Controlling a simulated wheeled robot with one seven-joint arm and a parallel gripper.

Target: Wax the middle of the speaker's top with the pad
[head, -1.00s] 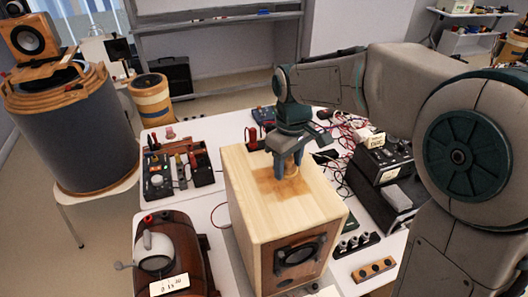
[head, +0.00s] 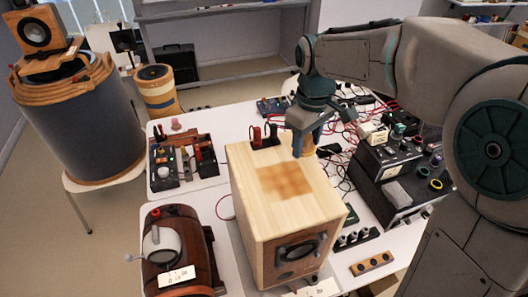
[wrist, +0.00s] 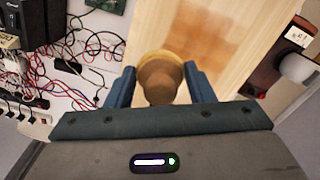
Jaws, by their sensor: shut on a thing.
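The speaker (head: 270,215) is a pale wooden box on the white table, its round driver facing the front. A darker amber patch (head: 285,181) covers the middle of its top; it also shows in the wrist view (wrist: 205,42). My gripper (head: 306,150) is over the right back edge of the top, beyond the patch. In the wrist view my gripper (wrist: 161,85) is shut on the pad (wrist: 160,78), a round tan and brown piece between the fingers. Whether the pad touches the wood cannot be told.
A brown barrel-shaped device (head: 180,250) stands left of the speaker. A tray of parts (head: 182,163) lies at the back left. Black boxed instruments (head: 387,165) and red and black wires (wrist: 85,60) crowd the right side.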

